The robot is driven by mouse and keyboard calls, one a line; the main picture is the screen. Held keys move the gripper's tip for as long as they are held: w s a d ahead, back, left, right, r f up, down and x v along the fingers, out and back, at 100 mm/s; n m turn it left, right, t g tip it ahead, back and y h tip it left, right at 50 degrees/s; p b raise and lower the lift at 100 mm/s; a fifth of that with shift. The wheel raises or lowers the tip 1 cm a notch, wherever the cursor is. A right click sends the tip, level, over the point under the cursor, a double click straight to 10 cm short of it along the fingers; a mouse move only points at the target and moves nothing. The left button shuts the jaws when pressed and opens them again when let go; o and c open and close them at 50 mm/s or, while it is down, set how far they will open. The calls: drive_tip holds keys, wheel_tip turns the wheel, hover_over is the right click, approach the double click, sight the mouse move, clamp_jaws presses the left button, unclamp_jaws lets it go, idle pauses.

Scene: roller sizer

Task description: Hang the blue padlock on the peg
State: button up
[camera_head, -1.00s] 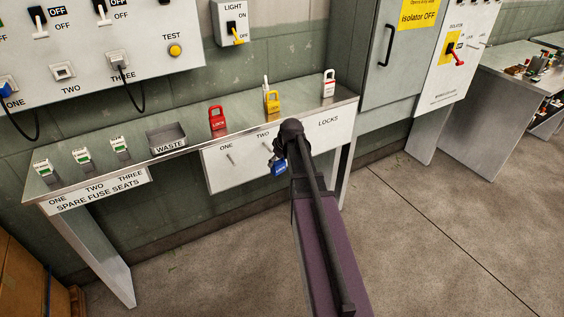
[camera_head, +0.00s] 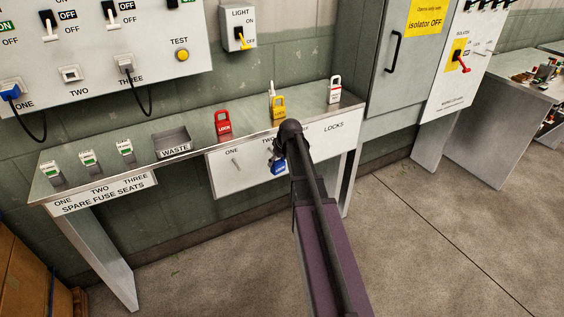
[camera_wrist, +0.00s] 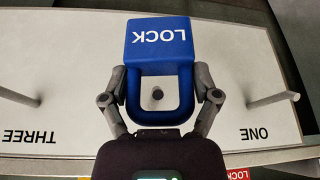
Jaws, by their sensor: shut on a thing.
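The blue padlock (camera_head: 279,168) hangs in front of the white LOCKS board (camera_head: 223,182), below my dark wrist. In the wrist view, where the lettering is upside down, my gripper (camera_wrist: 160,90) is shut on the blue padlock (camera_wrist: 158,45), a finger on each side. The middle peg (camera_wrist: 157,95) appears nearly end-on inside the shackle opening. I cannot tell whether the shackle is around the peg or still in front of it. Peg THREE (camera_wrist: 20,97) and peg ONE (camera_wrist: 272,98) are bare; peg ONE also shows in the head view (camera_head: 237,164).
Red (camera_head: 223,124), yellow (camera_head: 279,108) and white (camera_head: 335,90) padlocks stand on the bench (camera_head: 196,147) above the board. A waste tray (camera_head: 173,139) and spare fuses are further left. A grey cabinet (camera_head: 412,70) stands to the right. Floor in front is open.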

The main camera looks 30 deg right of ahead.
drive_tip(key=shift+w, duration=1.7)
drive_tip(key=shift+w+f+b, duration=0.5)
drive_tip(key=shift+f+b, duration=0.05)
drive_tip(key=shift+f, duration=0.05)
drive_tip(key=o, duration=1)
drive_tip(key=shift+a+r, duration=0.1)
